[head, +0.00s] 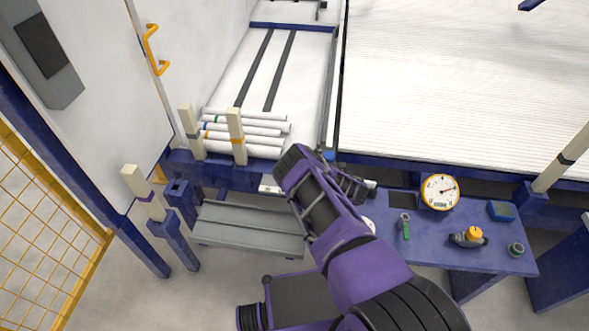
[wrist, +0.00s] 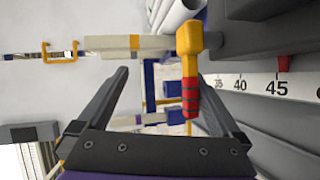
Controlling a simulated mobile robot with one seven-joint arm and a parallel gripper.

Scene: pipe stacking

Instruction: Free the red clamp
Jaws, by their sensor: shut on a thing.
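A clamp handle shows in the wrist view, with a yellow top and a red banded grip (wrist: 190,95); it looks like the red clamp. My gripper (wrist: 162,75) has its two dark fingers on either side of this area, and the red grip lies against the right finger. In the head view my purple arm reaches over the bench edge and hides the clamp.
White pipes (head: 262,131) lie stacked between cream posts (head: 236,140). A grey tray (head: 248,233) is low in front. The bench at right holds a dial gauge (head: 440,192), a green-handled tool (head: 404,226) and an orange-topped part (head: 474,234). A numbered scale (wrist: 255,84) runs close right of my gripper.

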